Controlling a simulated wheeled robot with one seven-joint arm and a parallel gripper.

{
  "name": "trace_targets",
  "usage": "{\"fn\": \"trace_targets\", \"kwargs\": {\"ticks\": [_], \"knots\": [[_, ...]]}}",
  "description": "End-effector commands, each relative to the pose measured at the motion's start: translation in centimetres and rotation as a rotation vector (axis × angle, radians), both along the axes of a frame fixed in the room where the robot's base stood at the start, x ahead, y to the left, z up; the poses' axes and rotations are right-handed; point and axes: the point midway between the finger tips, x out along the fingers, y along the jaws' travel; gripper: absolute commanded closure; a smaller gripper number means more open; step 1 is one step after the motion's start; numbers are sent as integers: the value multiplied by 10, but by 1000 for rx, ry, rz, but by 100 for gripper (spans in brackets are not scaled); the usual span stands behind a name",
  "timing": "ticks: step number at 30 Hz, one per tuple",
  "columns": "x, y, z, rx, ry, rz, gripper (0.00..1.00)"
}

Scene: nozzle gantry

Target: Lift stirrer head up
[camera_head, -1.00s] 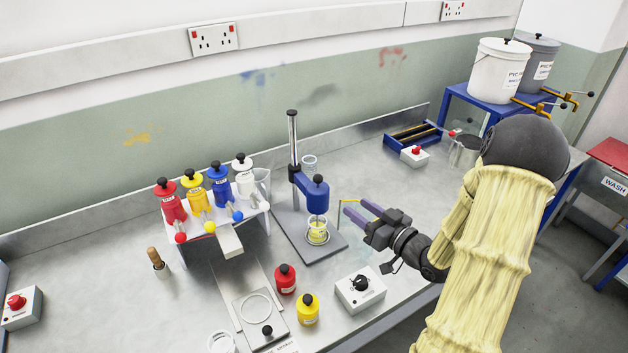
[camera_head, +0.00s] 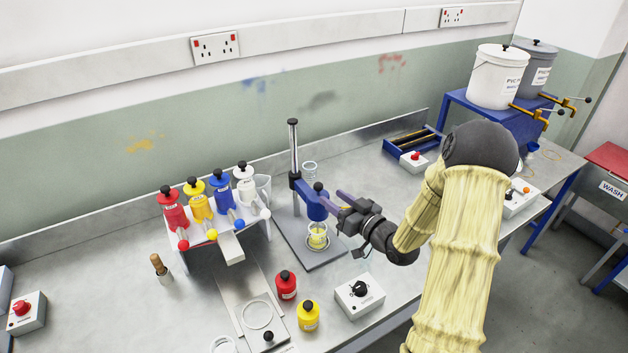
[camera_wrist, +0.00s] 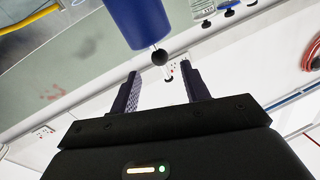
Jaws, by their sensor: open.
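The stirrer's blue head (camera_head: 312,206) sits on a vertical metal post (camera_head: 293,150) above a grey base plate (camera_head: 327,259). It carries a black knob (camera_head: 319,187). A small glass beaker with yellow contents (camera_head: 317,238) stands under the head. My gripper (camera_head: 329,203) is open at the right side of the head. In the wrist view the blue head (camera_wrist: 140,18) fills the top centre, and its black knob (camera_wrist: 159,57) lies between the spread fingers of my gripper (camera_wrist: 160,76), near their tips. I see no contact with the knob.
A rack to the left holds red, yellow, blue and white bottles (camera_head: 246,184). A loose red bottle (camera_head: 286,285), a yellow bottle (camera_head: 308,316) and a control box with a black dial (camera_head: 360,293) stand in front.

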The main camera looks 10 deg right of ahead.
Motion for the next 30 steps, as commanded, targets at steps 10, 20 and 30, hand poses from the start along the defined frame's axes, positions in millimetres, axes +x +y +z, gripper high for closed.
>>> {"fn": "trace_targets", "kwargs": {"ticks": [10,20,30], "knots": [[54,31,2,1,0,2,54],[78,44,0,0,0,-1,54],[78,43,0,0,0,-1,79]]}}
